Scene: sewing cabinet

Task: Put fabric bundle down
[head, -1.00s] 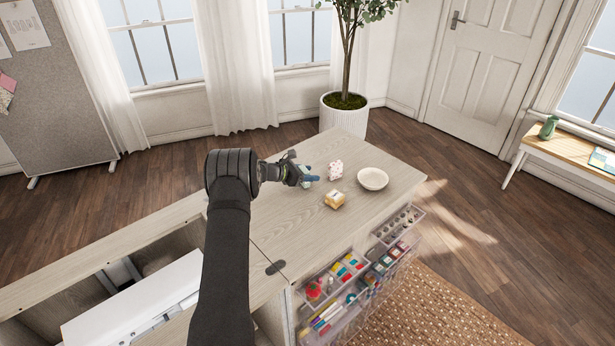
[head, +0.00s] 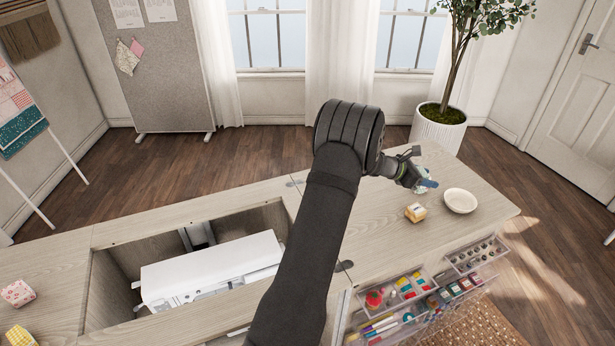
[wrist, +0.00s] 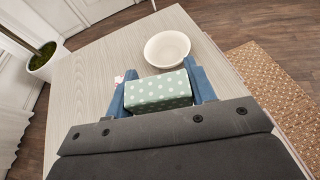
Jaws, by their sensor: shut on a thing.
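A mint-green fabric bundle with white dots (wrist: 158,91) sits between the blue fingers of my gripper in the wrist view. My gripper (wrist: 160,88) is shut on it. In the head view my gripper (head: 426,184) is over the right part of the cabinet top, left of the white bowl. The held bundle is mostly hidden there by the gripper. I cannot tell how far it is above the top.
The white bowl (head: 460,201) stands near the right end of the cabinet top (head: 375,245). A pale piece (wrist: 128,76) shows beside the left finger. A white machine (head: 215,268) lies in the open well. Pink (head: 18,293) and yellow (head: 20,336) bundles lie far left. Open drawers (head: 400,295) hang in front.

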